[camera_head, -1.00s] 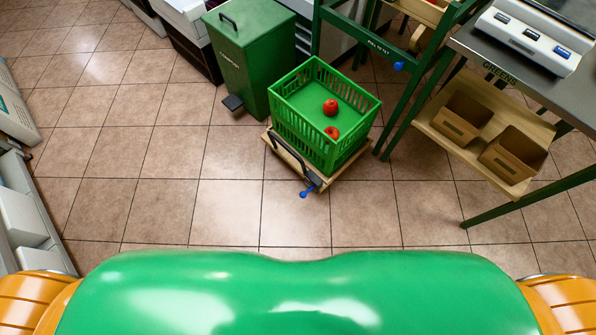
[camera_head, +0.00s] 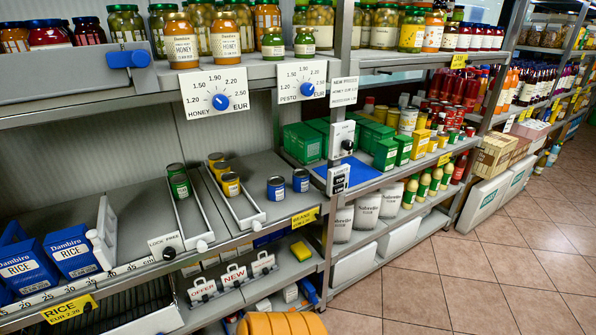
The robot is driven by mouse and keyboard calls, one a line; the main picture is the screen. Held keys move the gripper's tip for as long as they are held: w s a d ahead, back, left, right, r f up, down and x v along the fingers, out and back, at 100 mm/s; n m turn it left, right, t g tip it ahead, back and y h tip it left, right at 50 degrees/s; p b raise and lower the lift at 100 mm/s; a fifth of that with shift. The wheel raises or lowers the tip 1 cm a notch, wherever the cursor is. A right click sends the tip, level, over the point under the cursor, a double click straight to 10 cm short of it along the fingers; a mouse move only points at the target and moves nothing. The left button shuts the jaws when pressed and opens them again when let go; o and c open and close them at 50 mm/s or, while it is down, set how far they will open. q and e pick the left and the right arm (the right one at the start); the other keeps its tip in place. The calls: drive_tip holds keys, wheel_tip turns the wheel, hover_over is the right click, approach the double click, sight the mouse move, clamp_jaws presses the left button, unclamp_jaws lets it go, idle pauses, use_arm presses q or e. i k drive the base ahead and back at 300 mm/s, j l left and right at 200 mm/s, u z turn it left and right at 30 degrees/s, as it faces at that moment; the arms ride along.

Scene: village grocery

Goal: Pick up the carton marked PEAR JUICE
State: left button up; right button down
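I cannot make out any carton marked PEAR JUICE in the head view. Small green cartons (camera_head: 385,155) stand on the middle shelf right of the upright post, but their print is too small to read. Larger green boxes (camera_head: 302,143) stand to their left on the same shelf. Neither of my grippers is in view; only a rounded orange part of my own body shows at the bottom edge.
Long shelving fills the left and centre. Honey jars (camera_head: 181,40) stand on the top shelf, blue rice packs (camera_head: 72,252) and several small cans (camera_head: 178,181) lower down. Brown boxes (camera_head: 494,155) stand farther right. The tiled floor (camera_head: 470,275) at right is clear.

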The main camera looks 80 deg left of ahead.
sight(291, 292)
drive_tip(key=u, duration=2.6)
drive_tip(key=i+l+u, duration=0.15)
drive_tip(key=l, duration=0.25)
drive_tip(key=i+l+u, duration=0.15)
drive_tip(key=l, duration=0.25)
drive_tip(key=i+l+u, duration=0.15)
drive_tip(key=l, duration=0.25)
drive_tip(key=i+l+u, duration=0.15)
drive_tip(key=l, duration=0.3)
drive_tip(key=i+l+u, duration=0.15)
drive_tip(key=l, duration=0.3)
